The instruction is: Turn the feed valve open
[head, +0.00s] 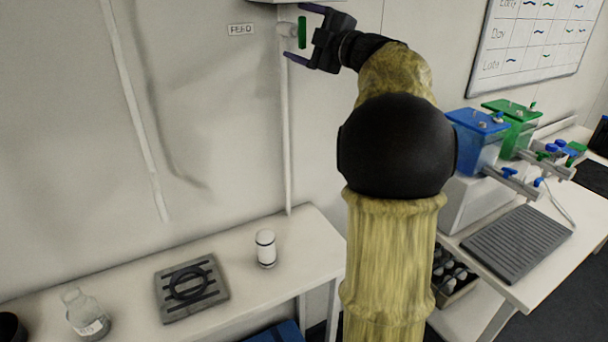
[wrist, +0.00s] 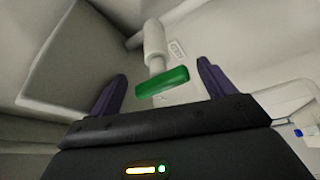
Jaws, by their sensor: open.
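The feed valve has a green handle (head: 302,32) on a pale pipe stub (head: 287,30), high on the wall beside the FEED label (head: 241,29). My gripper (head: 298,34) is open at the valve, with one finger above the handle and one below it in the head view. In the wrist view the green handle (wrist: 162,82) lies between and a little ahead of my two dark fingers (wrist: 160,90). Gaps show on both sides, so neither finger appears to touch it. The pale stem (wrist: 155,48) runs behind the handle.
A white box edge (head: 300,2) is just above the valve. A vertical pipe (head: 286,130) runs down the wall. Below, a bench (head: 240,250) holds a bottle, a burner-like plate and a white cylinder. Blue and green tanks (head: 478,138) stand at the right.

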